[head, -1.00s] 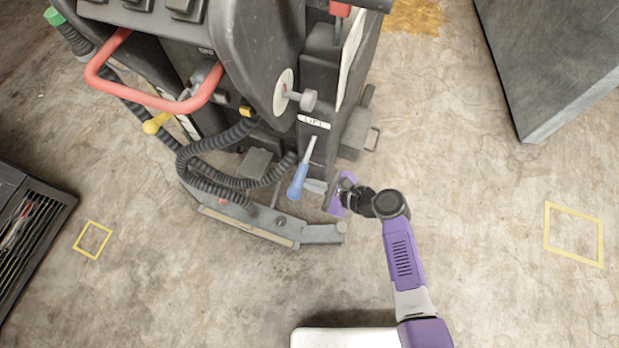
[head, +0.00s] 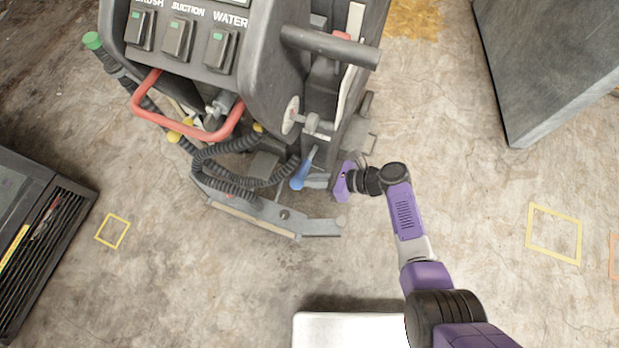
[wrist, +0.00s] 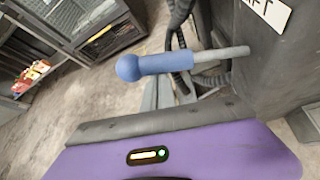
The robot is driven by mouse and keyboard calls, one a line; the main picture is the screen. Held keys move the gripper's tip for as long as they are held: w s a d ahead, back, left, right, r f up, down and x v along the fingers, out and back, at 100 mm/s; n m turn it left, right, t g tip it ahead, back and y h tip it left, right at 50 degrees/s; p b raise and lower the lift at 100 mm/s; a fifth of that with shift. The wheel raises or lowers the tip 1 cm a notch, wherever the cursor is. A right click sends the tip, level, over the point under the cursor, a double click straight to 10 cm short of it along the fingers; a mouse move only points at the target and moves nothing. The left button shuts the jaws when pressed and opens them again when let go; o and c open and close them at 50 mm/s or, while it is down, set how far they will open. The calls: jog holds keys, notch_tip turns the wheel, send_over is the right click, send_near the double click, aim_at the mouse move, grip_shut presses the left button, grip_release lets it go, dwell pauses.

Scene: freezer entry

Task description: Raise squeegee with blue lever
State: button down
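The blue lever (head: 302,172) sticks out low on the back of the floor-cleaning machine, angled down in the head view. In the wrist view its blue round-ended grip (wrist: 150,65) points left on a grey shaft. A curved grey squeegee bar (head: 318,226) lies low behind the machine, at or near the floor. My purple gripper (head: 342,184) is just right of the lever, apart from it in the head view. In the wrist view its purple body and dark edge lie below the lever. Its fingertips cannot be made out clearly, and nothing is seen held.
A red handle loop (head: 186,135), black coiled hose (head: 225,172) and grey knob (head: 312,123) crowd the machine's back. A dark slatted cabinet (head: 50,230) stands at left, a grey block (head: 545,70) at right. The floor between my arm and the right block is clear.

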jog(key=shift+w+r, duration=0.35)
jog(key=shift+r, duration=0.1)
notch_tip(320, 180, down, 5)
jog(key=s+b, duration=0.2)
jog(key=p+v, duration=0.2)
jog(key=v, duration=0.8)
jog(key=shift+d+r+p, duration=0.25)
jog(key=shift+p, duration=0.1)
jog(key=shift+w, duration=0.1)
